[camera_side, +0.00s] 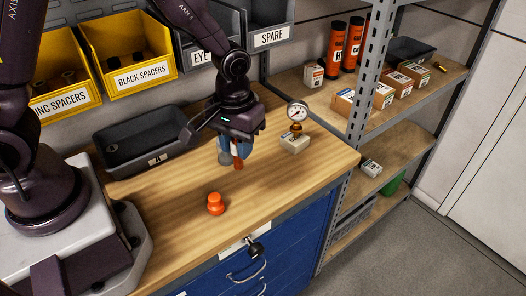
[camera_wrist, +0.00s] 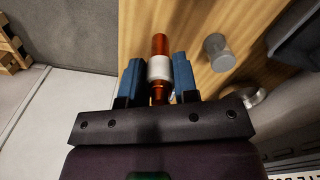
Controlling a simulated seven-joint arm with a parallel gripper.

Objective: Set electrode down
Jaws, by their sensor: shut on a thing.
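The electrode (camera_wrist: 159,68) is a copper-coloured rod with a white band, upright between the blue fingers of my gripper (camera_wrist: 159,75) in the wrist view. In the side view my gripper (camera_side: 238,148) is over the wooden bench, and the electrode's copper end (camera_side: 238,164) shows below the fingers. The fingers are shut on it at the white band. I cannot tell whether its lower end touches the bench. A grey cylinder (camera_wrist: 217,48) stands on the bench close beside it; in the side view it is partly behind the fingers (camera_side: 225,157).
An orange knob-like piece (camera_side: 215,204) stands nearer the bench's front edge. A pressure gauge (camera_side: 297,112) on a pale block (camera_side: 295,143) stands to the right. Yellow bins (camera_side: 128,48) line the back. The bench's right front is clear.

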